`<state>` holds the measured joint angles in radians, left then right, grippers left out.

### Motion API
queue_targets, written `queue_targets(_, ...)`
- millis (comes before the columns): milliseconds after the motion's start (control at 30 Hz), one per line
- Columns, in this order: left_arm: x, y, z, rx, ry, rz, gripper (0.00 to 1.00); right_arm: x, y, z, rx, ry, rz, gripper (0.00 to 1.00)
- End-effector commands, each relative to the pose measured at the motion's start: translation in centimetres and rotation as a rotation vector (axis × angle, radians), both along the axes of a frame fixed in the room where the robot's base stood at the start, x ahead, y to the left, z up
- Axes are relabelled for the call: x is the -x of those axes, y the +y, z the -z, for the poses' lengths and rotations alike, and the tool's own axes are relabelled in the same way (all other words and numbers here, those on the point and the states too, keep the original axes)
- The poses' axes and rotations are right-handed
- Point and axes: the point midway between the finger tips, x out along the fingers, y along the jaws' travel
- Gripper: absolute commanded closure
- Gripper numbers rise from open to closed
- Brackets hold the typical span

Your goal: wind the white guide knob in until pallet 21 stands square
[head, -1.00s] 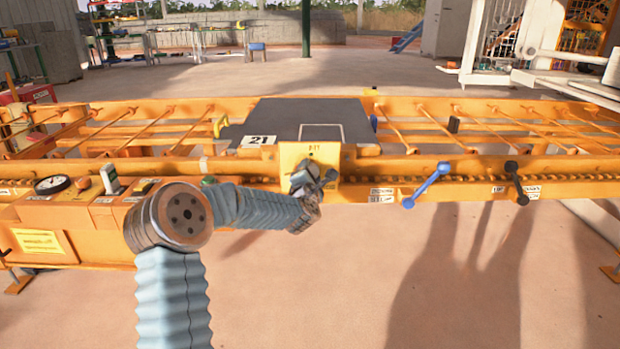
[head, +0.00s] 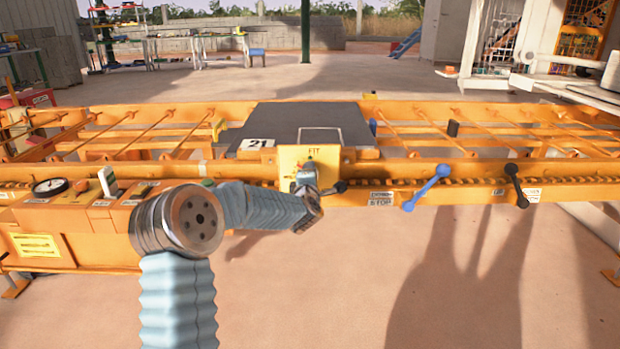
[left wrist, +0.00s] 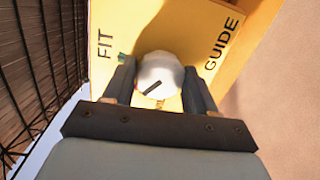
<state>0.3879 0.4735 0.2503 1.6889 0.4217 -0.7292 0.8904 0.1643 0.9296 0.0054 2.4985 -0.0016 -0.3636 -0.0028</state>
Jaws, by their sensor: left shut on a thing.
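In the left wrist view, the white guide knob (left wrist: 160,76) with a black mark sits between the fingers of my left gripper (left wrist: 158,82), which is shut on it. The knob is on a yellow plate (left wrist: 122,42) lettered FIT and GUIDE. In the head view my left gripper (head: 312,182) is at the front of this plate (head: 290,157), and the knob is mostly hidden. Pallet 21 (head: 277,118), a dark grey slab with a white number label (head: 257,144), lies on the orange frame behind the plate. I cannot tell from here whether it is exactly square. My right gripper is not in view.
A blue lever (head: 427,187) and a black lever (head: 517,184) stand on the front rail right of the plate. A dial (head: 50,187) and a white switch (head: 107,181) are on the orange console at left. The floor in front of the rail is clear.

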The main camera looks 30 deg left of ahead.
Motion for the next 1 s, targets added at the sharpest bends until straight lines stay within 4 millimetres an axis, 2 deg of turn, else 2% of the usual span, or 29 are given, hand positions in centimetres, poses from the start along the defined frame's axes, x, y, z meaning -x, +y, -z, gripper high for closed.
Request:
queue_targets(233,0.0,-0.1,0.2,0.002,0.004,0.002,0.74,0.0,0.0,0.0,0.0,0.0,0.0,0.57)
queue_targets(267,0.0,-0.1,0.2,0.003,0.004,0.001,0.39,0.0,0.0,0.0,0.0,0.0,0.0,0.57)
queue_targets(400,0.0,-0.1,0.2,0.002,0.002,0.001,0.18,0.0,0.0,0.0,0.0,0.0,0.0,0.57)
queue_targets(767,0.5,-0.3,0.0,0.001,-0.001,0.001,0.18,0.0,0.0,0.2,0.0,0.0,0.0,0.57)
queue_targets(867,1.8,-0.9,-0.1,0.0,0.0,0.001,0.18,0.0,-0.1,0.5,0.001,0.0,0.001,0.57)
queue_targets(1000,4.8,-2.4,-0.3,0.0,0.0,0.003,0.18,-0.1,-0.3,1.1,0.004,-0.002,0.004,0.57)
